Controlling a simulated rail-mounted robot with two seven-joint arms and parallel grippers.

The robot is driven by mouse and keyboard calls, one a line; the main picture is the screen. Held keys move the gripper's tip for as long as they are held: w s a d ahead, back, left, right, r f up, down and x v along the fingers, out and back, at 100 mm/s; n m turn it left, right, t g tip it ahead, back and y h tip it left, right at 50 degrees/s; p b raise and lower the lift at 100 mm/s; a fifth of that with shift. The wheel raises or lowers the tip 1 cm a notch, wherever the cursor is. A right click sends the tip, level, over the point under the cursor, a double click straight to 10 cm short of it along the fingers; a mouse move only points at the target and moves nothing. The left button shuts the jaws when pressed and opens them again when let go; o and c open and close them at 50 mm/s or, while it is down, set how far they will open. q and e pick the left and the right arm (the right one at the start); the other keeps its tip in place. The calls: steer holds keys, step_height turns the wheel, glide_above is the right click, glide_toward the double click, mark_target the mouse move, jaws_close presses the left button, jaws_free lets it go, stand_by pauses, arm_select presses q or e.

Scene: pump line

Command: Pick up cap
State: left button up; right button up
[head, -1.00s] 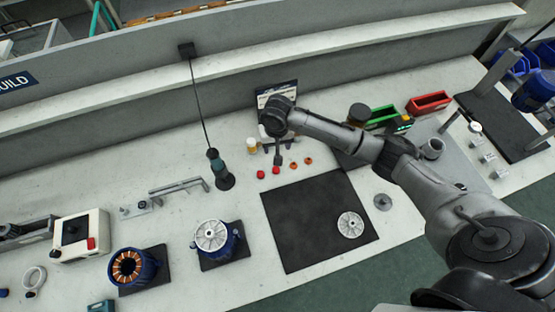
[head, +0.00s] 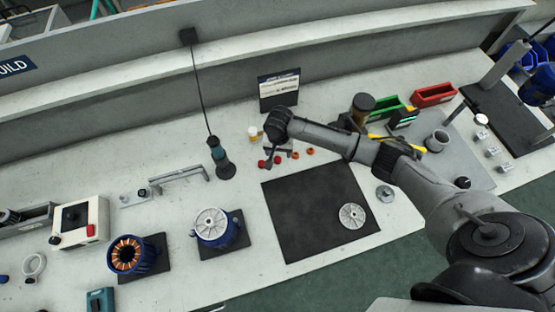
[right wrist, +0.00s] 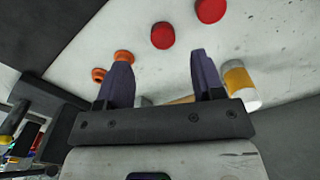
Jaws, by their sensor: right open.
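Two red caps lie on the white bench, the left one (head: 262,164) beside the right one (head: 277,160). In the right wrist view they show as red discs, one (right wrist: 162,35) just beyond the fingers and one (right wrist: 210,10) at the top edge. My right gripper (head: 275,156) hangs by the caps. Its two dark fingers (right wrist: 160,72) are apart with no cap between them. I cannot tell its exact height above the bench. My left gripper is out of view.
Two orange rings (head: 310,151) lie right of the caps. An amber-banded white bottle (head: 254,134) stands behind, near a small sign (head: 278,88). A hanging dark driver (head: 220,160) stands to the left. The black mat (head: 300,215) in front is mostly clear.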

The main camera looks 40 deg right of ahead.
mark_target(278, 159)
steer(key=shift+w+a+f+b, duration=0.15)
steer(key=shift+f+b, duration=0.45)
steer(key=shift+f, duration=2.05)
steer(key=c, duration=0.8)
